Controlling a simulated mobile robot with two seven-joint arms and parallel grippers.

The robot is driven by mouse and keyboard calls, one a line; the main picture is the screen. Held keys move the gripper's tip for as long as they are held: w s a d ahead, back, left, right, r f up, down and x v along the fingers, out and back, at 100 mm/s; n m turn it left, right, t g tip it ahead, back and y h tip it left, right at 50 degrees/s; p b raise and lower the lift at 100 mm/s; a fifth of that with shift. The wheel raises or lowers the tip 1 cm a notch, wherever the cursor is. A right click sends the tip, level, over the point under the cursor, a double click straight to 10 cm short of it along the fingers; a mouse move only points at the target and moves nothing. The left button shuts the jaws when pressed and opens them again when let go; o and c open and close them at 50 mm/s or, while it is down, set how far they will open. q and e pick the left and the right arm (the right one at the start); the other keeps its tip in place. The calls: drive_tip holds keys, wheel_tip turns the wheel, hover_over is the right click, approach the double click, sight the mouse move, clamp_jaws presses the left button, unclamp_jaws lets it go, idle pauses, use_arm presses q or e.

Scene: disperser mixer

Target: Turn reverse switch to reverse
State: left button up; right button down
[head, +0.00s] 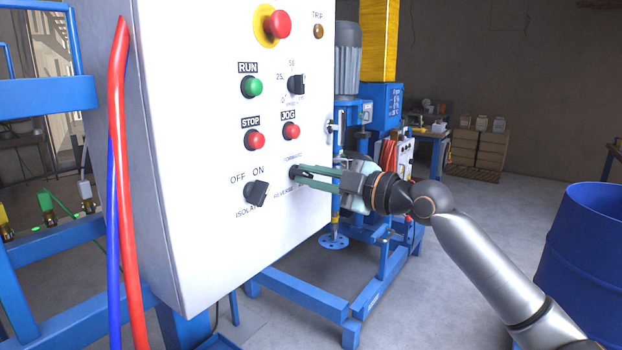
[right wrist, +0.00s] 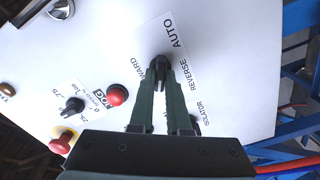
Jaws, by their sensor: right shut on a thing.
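The white control panel (head: 215,230) fills the left middle of the head view. Its reverse switch (right wrist: 161,66) is a small black knob with FORWARD, AUTO and REVERSE labels around it in the right wrist view. My right gripper (head: 298,174) reaches in from the right, its green fingers up against the panel. In the right wrist view the fingers (right wrist: 163,76) are closed on either side of the knob. In the head view the fingertips mostly cover the switch. I cannot tell exactly which label the knob points to. My left gripper is not in view.
The isolator switch (head: 257,191) sits lower left of my fingers. The red JOG button (head: 291,131) and red STOP button (head: 255,140) are just above. Red and blue hoses (head: 121,180) run along the panel's left side. A blue drum (head: 585,250) stands at right.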

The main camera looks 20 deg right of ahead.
idle(0.5)
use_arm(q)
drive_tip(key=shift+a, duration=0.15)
use_arm(e)
drive_tip(key=c, duration=0.9)
unclamp_jaws()
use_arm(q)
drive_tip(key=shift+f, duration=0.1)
use_arm(e)
drive_tip(key=shift+d, duration=0.1)
use_arm(q)
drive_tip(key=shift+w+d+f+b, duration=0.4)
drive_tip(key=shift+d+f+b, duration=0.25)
drive_tip(key=shift+b, duration=0.8)
use_arm(e)
drive_tip(key=shift+v, duration=6.2)
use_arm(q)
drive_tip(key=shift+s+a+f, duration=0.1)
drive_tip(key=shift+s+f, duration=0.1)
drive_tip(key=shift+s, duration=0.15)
